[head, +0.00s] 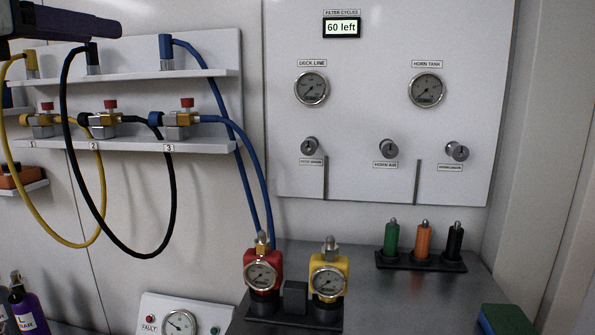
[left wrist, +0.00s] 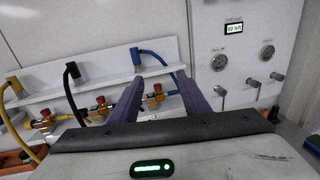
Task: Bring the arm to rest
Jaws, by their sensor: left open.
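My left gripper (head: 112,30) shows at the top left of the head view, a purple finger in front of the wall and above the upper hose shelf. The rest of that arm is cut off by the frame. In the left wrist view my left gripper (left wrist: 160,76) has its two purple fingers spread apart with nothing between them. The fingers overlap the hose shelves in that view; I cannot tell the distance. My right gripper is not in view.
Yellow, black and blue hoses hang from the shelves (head: 210,146). The panel (head: 460,110) has two gauges and several knobs. A red valve (head: 263,268) and yellow valve (head: 328,272) stand on the bench (head: 400,300), near a rack (head: 420,262) of coloured cylinders. A purple bottle (head: 28,310) is lower left.

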